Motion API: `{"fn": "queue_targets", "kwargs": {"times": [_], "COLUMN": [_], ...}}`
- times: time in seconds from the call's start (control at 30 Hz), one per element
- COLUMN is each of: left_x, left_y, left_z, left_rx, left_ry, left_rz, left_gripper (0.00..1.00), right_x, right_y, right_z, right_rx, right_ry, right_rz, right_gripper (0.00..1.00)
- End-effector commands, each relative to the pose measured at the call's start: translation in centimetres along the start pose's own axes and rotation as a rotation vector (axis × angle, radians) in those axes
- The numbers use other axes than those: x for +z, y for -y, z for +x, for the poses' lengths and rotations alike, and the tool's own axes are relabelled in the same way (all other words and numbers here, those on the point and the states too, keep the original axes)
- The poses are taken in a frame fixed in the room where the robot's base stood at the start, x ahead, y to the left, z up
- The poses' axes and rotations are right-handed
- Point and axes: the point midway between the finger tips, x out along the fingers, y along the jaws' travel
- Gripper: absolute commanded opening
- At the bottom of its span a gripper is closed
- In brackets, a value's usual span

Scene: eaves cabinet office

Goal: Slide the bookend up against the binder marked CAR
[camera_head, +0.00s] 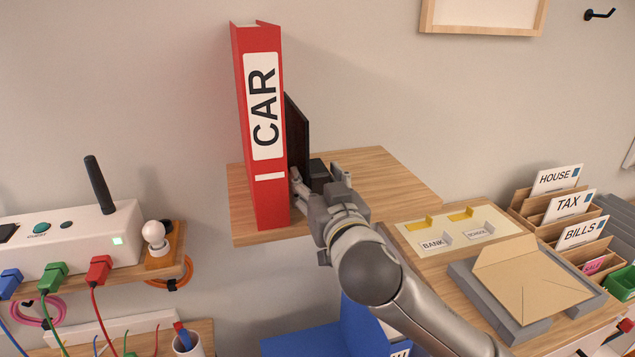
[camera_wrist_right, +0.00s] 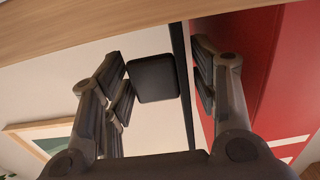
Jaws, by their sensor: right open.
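The red binder marked CAR (camera_head: 262,110) stands upright on a wooden wall shelf (camera_head: 390,180). The bookend's dark upright plate (camera_head: 297,135) stands just right of the binder, partly hidden by it. In the right wrist view the plate (camera_wrist_right: 184,85) shows nearly edge-on beside the red binder (camera_wrist_right: 270,75), with a black block (camera_wrist_right: 153,78) at its side. I cannot tell whether plate and binder touch. My right gripper (camera_head: 320,180) is open at the bookend; in the wrist view its fingers (camera_wrist_right: 160,62) lie either side of block and plate, one on the binder side. My left gripper is out of view.
The shelf right of the gripper is bare. Lower right, a desk holds a label tray (camera_head: 460,235), a grey stand with an envelope (camera_head: 530,275) and a sorter (camera_head: 560,215). A white router (camera_head: 75,240) with cables sits lower left.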

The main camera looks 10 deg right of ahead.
Motion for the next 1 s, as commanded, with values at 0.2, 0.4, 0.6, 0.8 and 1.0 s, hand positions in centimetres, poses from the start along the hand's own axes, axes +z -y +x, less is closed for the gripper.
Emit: {"fn": "queue_targets", "kwargs": {"times": [0.2,0.4,0.6,0.8,1.0], "left_x": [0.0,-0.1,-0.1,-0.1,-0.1], "left_y": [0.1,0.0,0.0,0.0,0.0], "left_z": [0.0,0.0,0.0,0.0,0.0], "left_rx": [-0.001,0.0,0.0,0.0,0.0], "left_ry": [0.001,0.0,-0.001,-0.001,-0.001], "left_rz": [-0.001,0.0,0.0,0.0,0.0], "left_gripper": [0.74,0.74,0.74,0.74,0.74], "right_x": [0.0,0.1,0.1,0.1,0.1], "right_y": [0.1,0.1,0.0,0.0,0.0], "right_z": [-1.6,-4.7,-6.8,-7.5,-7.5], "right_rx": [-0.002,-0.002,-0.001,0.001,0.001], "right_ry": [0.0,0.001,0.001,0.001,0.001], "right_rz": [0.001,0.003,0.001,0.0,0.0], "right_gripper": [0.54,0.54,0.54,0.54,0.52]}}
